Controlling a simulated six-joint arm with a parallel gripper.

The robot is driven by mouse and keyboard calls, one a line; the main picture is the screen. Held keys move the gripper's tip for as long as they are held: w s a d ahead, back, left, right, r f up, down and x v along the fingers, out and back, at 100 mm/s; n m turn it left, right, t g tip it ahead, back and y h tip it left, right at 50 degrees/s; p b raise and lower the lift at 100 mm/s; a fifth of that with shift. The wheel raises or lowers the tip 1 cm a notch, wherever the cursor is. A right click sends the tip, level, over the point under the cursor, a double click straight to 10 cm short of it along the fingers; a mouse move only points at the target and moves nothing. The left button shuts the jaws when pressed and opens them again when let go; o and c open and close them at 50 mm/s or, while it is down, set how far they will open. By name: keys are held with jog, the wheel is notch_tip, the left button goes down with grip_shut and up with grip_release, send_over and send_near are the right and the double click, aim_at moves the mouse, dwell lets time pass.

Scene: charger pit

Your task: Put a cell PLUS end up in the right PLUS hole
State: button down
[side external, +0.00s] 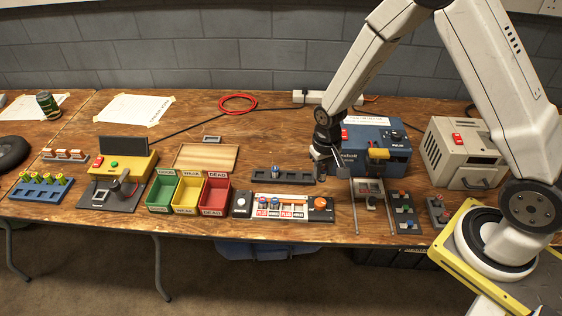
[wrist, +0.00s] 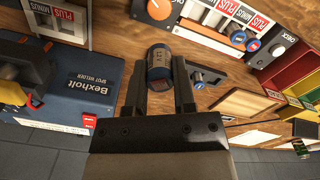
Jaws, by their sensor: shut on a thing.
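My gripper (wrist: 160,78) is shut on a dark blue cell (wrist: 158,64) with a tan label band. In the side view my gripper (side external: 326,168) hangs over the table, right of the rack, and the held cell is hard to make out. The charger (side external: 285,213) has red PLUS and white MINUS labels along its front and an orange knob at its right. It also shows in the wrist view (wrist: 205,45), with blue cells in some of its holes. The gripper is apart from it.
A dark rack (side external: 300,177) behind the charger holds a blue cell (side external: 275,172). Green, yellow and red bins (side external: 214,196) stand to the left. The blue spot welder (side external: 385,150) and a small metal-railed stand (side external: 369,187) are close on the right.

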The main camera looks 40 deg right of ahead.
aim_at(287, 210)
jog(key=w+a+f+n, duration=0.2)
jog(key=w+a+n, duration=0.3)
jog(key=n, duration=0.7)
jog(key=shift+a+f, duration=0.4)
jog(key=shift+a, duration=0.95)
jog(key=shift+f, duration=0.3)
jog(key=shift+f, duration=3.65)
jog(key=shift+f, duration=0.35)
jog(key=shift+c, duration=1.8)
grip_release()
jog(key=shift+r, duration=0.2)
